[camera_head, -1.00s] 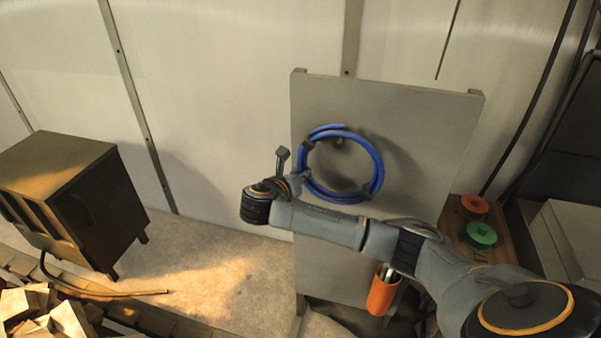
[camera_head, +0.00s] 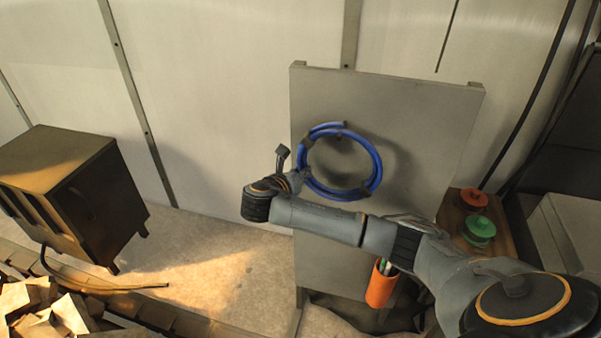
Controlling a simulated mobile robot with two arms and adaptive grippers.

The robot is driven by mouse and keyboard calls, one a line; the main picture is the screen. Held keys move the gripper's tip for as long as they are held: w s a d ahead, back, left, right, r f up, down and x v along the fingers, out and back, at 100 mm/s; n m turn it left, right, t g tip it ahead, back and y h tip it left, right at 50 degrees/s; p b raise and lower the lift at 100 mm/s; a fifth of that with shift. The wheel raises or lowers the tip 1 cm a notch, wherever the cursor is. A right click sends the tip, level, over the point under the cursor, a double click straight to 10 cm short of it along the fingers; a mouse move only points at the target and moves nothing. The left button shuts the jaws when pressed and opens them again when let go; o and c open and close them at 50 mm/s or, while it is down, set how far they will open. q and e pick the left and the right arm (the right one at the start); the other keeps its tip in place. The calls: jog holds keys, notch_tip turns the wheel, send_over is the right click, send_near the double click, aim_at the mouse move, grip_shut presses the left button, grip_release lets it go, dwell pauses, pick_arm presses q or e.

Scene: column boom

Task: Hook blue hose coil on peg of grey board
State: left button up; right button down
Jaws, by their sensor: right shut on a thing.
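The blue hose coil (camera_head: 377,165) is a ring of hose bound with dark ties, upright in front of the grey board (camera_head: 425,125). My right gripper (camera_head: 304,171) is shut on the left side of the coil. A small dark peg (camera_head: 338,137) shows on the board inside the ring, near its top. I cannot tell whether the coil rests on the peg. The coil casts a shadow on the board to its right. My left gripper is not in view.
An orange cup (camera_head: 381,287) with things in it is low at the board, below my right arm. Red (camera_head: 474,198) and green (camera_head: 479,229) spools sit on a wooden stand at the right. A dark cabinet (camera_head: 75,185) stands at the left, with wood pieces (camera_head: 45,310) in front.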

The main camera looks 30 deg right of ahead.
jog(key=c, duration=1.2)
grip_release()
jog(key=shift+r, duration=0.1)
jog(key=shift+s+a, duration=0.1)
jog(key=shift+a, duration=0.05)
jog(key=v, duration=1.1)
jog(key=shift+s+a+r, duration=0.15)
jog(key=shift+a+r, duration=0.1)
jog(key=shift+a, duration=0.05)
